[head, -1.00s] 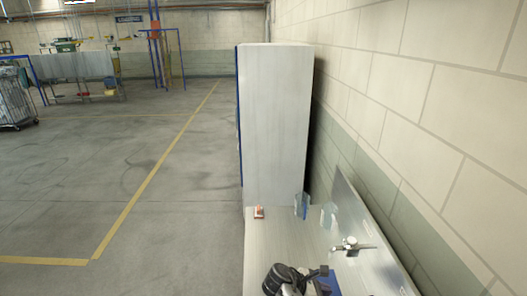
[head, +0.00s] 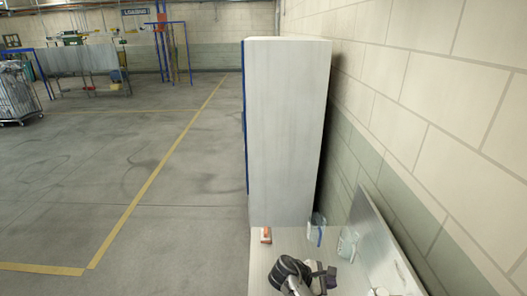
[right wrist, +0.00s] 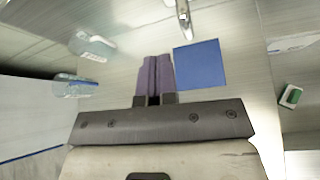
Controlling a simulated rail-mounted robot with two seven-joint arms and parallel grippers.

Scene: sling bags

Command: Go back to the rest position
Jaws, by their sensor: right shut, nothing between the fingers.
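My right gripper (head: 322,277) is low in the head view, above the pale counter (head: 258,262). In the right wrist view its purple fingers (right wrist: 155,77) are pressed together with nothing between them. The fingertips point toward a metal tap (right wrist: 184,20), and a flat blue square (right wrist: 200,65) lies just right of them. My left gripper is in neither view.
Two clear containers (head: 316,228) (head: 347,243) and a small red-and-white item (head: 266,235) stand on the counter. A tall pale cabinet (head: 288,130) rises behind. A block wall (head: 430,110) bounds the right. Open floor (head: 180,215) lies left.

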